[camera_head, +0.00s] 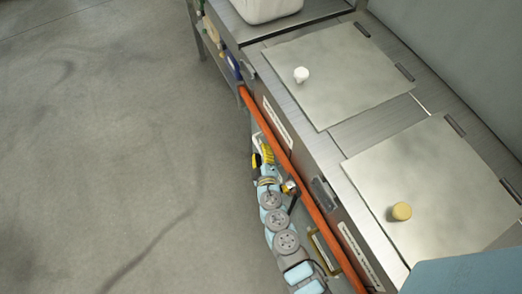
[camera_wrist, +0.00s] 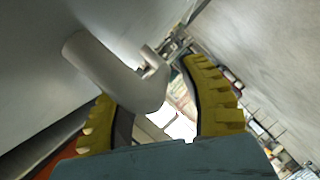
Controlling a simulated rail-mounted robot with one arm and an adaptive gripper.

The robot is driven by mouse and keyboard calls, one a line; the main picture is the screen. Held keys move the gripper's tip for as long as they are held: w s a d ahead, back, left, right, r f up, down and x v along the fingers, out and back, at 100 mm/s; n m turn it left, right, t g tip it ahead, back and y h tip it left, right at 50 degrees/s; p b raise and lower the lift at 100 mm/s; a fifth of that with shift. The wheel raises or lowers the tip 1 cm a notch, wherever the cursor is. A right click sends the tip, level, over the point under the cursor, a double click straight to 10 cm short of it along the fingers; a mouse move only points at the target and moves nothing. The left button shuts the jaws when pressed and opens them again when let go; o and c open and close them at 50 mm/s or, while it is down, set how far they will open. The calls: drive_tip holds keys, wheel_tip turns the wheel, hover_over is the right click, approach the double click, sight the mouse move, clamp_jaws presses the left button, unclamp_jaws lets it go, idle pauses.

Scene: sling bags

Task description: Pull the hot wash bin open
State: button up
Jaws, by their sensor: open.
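My gripper (camera_head: 263,158) is low at the front of the steel counter, below the orange rail. In the wrist view its yellow ridged fingers (camera_wrist: 148,84) are spread apart. A pale grey bent handle (camera_wrist: 115,75) sticks out from a flat panel and reaches into the gap between the fingers. The fingers are not closed on it, and I cannot tell whether they touch it. White labels (camera_head: 278,124) are on the front, but too small to read, so I cannot tell which bin is hot wash.
The steel counter has a lid with a white knob (camera_head: 302,74) and a lid with a yellow knob (camera_head: 401,211). The orange rail (camera_head: 292,176) runs along the front. A white tub (camera_head: 265,10) stands at the far end. The concrete floor (camera_head: 120,150) at left is clear.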

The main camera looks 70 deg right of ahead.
drive_tip(key=shift+w+d+f, duration=0.15)
drive_tip(key=shift+w+d, duration=0.05)
drive_tip(key=shift+d, duration=0.15)
clamp_jaws()
